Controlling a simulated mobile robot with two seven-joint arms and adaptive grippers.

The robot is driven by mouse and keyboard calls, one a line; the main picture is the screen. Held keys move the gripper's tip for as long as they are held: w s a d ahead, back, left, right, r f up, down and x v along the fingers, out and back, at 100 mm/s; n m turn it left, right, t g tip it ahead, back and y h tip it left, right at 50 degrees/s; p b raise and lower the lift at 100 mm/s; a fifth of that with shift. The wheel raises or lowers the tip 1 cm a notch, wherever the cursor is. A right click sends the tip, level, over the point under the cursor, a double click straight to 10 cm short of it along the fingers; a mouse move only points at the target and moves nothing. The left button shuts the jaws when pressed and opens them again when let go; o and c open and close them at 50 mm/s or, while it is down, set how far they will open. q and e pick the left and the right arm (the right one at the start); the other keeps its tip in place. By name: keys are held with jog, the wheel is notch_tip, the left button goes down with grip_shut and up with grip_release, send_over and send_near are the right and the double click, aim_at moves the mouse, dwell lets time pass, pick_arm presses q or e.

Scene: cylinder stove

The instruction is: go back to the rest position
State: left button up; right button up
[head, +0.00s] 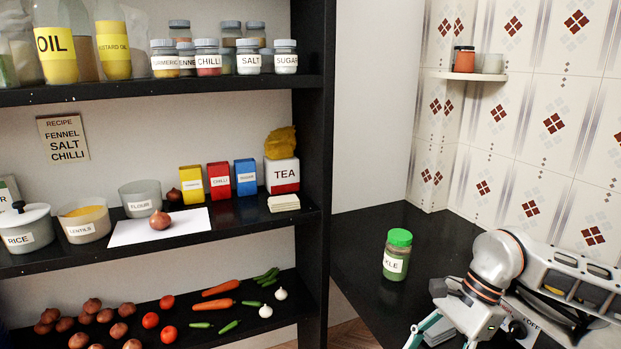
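My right arm comes in from the right above the black counter (365,240). Its gripper (445,338) is at the bottom edge, with teal finger parts showing and the tips cut off or hidden. A small white thing shows between the finger parts; I cannot tell whether it is held. A green-lidded jar (397,256), its label partly readable as "KLE", stands upright on the counter, left of the arm and apart from it. My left gripper is not in view.
A black shelf unit (312,130) on the left holds labelled jars, pots, boxes and vegetables. A small wall shelf (470,76) with jars is at the upper right. A label ending in "OFF" is partly hidden by my arm. The counter around the green-lidded jar is clear.

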jog(key=s+a+r+m+g+y, duration=0.1)
jog(key=s+a+m+y, duration=0.2)
jog(key=a, duration=0.6)
jog(key=s+a+m+y, duration=0.1)
jog(key=s+a+y, duration=0.3)
jog(key=a, duration=0.4)
jog(key=w+a+r+m+t+y, duration=0.2)
jog(key=a+r+m+t+y, duration=0.15)
jog(key=m, duration=0.45)
jog(key=w+a+r+m+t+y, duration=0.2)
jog(key=m+t+y, duration=0.3)
jog(key=m, duration=0.3)
jog(key=w+d+f+m+t+h, duration=0.4)
jog(key=d+f+m+t+h, duration=0.6)
jog(key=m, duration=0.9)
jog(key=s+d+f+m+g+h, duration=0.1)
jog(key=s+d+f+m+h, duration=0.1)
jog(key=s+f+m, duration=0.3)
jog(key=s+d+f+m+g+h, duration=0.2)
jog(key=s+d+f+m+h, duration=0.1)
jog(key=f, duration=0.7)
jog(key=s+d+f+m+g+h, duration=0.2)
jog(key=s+d+f+m+h, duration=0.1)
jog(key=s+d+f+m, duration=0.3)
notch_tip(320, 180, down, 3)
jog(key=shift+s+r+m, duration=0.2)
jog(key=shift+s+m, duration=0.1)
jog(key=shift+s, duration=0.15)
